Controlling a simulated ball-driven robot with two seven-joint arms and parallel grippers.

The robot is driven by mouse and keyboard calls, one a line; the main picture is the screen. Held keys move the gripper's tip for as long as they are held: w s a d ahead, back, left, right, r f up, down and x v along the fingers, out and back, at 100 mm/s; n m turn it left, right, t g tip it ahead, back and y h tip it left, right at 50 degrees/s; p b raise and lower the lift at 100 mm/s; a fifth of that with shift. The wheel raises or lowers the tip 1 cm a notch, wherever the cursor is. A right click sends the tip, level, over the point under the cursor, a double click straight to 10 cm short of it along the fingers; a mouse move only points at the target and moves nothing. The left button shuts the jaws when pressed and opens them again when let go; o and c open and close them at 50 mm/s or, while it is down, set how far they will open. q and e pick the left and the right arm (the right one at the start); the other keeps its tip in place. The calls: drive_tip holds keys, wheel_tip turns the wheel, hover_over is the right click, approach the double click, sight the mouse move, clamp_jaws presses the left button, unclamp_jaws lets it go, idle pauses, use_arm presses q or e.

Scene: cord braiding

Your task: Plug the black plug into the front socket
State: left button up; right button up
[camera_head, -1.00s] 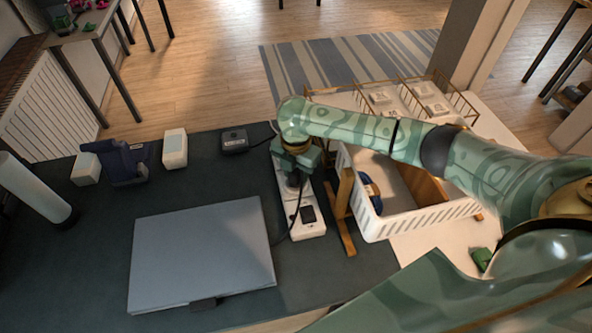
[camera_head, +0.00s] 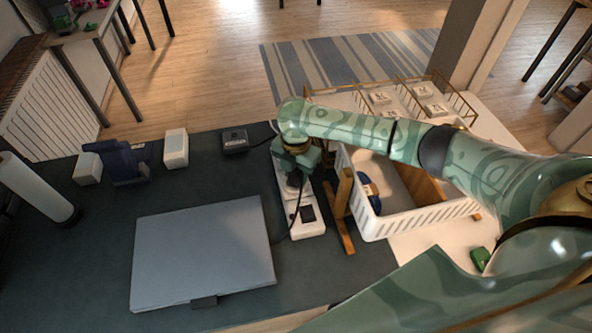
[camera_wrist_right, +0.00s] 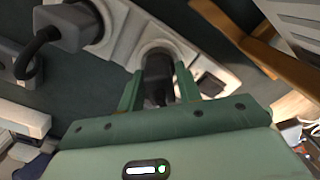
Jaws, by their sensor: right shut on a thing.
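A white power strip (camera_head: 310,230) lies on the dark desk mat, with a dark switch (camera_head: 307,213) at its near end. My right gripper (camera_wrist_right: 158,82) is shut on the black plug (camera_wrist_right: 157,75). The plug is at the round front socket (camera_wrist_right: 160,46) beside the switch, and its face meets or enters the recess; how deep it sits cannot be told. In the head view the gripper (camera_head: 297,172) is above the strip and hides much of it. A second, grey plug (camera_wrist_right: 70,27) with a black cord sits in another socket. My left gripper is out of view.
A closed grey laptop (camera_head: 203,252) lies left of the strip. A wooden stand (camera_head: 343,215) and a white basket (camera_head: 420,220) are close on the right. A small black box (camera_head: 234,142) and a white speaker (camera_head: 175,149) stand behind the laptop.

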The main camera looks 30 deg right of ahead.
drive_tip(key=shift+f, duration=0.7)
drive_tip(key=o, duration=1.1)
drive_tip(key=shift+c, duration=0.2)
wheel_tip(320, 180, up, 16)
drive_tip(key=p, duration=0.6)
drive_tip(key=shift+r, duration=0.15)
